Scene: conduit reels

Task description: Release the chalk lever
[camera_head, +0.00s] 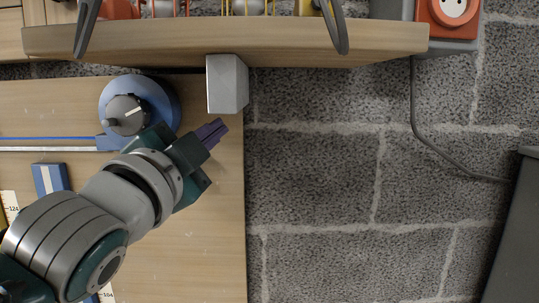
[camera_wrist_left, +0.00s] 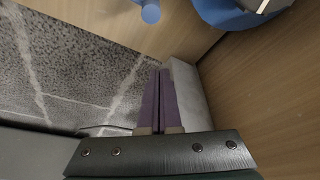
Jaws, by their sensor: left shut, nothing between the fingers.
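The pale grey, chalk-coloured block (camera_head: 227,84), the only thing here that looks like the chalk lever, juts out from the front edge of the wooden shelf. In the left wrist view the block (camera_wrist_left: 188,92) stands just right of my fingers. My left gripper (camera_head: 214,128) has its purple fingers together and empty, just below the block in the head view. In the left wrist view the fingers of this gripper (camera_wrist_left: 159,74) point along the block's side. I cannot tell whether they touch it. My right gripper is not in view.
A blue round base with a grey knob (camera_head: 124,115) sits on the wooden board (camera_head: 212,230) left of my gripper. A red socket (camera_head: 450,12) is top right.

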